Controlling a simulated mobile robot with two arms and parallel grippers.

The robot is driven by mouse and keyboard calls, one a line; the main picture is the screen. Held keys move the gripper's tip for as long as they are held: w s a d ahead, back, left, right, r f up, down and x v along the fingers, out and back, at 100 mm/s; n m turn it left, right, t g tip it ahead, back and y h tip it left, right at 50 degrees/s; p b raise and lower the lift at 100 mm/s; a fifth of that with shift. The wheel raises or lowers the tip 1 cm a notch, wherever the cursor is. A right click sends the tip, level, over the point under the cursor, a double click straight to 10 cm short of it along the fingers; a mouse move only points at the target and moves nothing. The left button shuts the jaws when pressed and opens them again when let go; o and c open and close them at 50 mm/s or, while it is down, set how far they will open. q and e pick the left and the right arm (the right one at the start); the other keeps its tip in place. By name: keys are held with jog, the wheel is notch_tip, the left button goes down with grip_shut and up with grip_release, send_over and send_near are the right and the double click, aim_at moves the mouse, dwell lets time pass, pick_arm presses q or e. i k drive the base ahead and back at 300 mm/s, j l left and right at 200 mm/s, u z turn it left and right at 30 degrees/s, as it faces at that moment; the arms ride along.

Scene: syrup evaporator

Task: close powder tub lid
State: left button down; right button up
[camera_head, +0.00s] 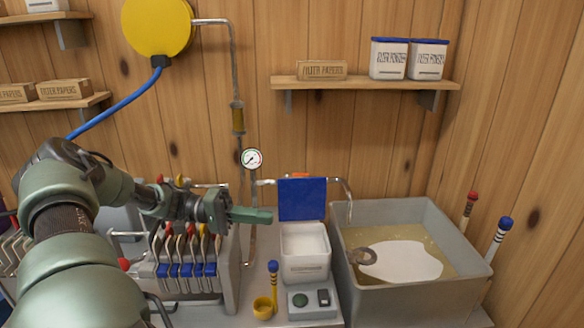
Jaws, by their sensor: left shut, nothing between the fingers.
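The powder tub (304,264) is a white box on the bench, filled with white powder. Its blue lid (302,199) stands open, upright at the tub's back edge. My left gripper (268,216) reaches in from the left with its green fingers shut and empty. The fingertips are just left of the lid, near its lower left edge; I cannot tell whether they touch it. My right gripper is not in view.
A grey basin (460,290) with liquid and white foam stands right of the tub. A yellow cup (263,307) and a small switch box (313,304) are in front. The filter press (190,255) with blue-tipped handles is below my left arm. A pressure gauge (252,159) is behind.

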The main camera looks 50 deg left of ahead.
aim_at(299, 199)
jog(key=i+j, duration=0.2)
jog(key=j, duration=0.2)
jog(key=i+j, duration=0.45)
jog(key=j, duration=0.3)
jog(key=i+j, duration=0.2)
jog(key=j, duration=0.2)
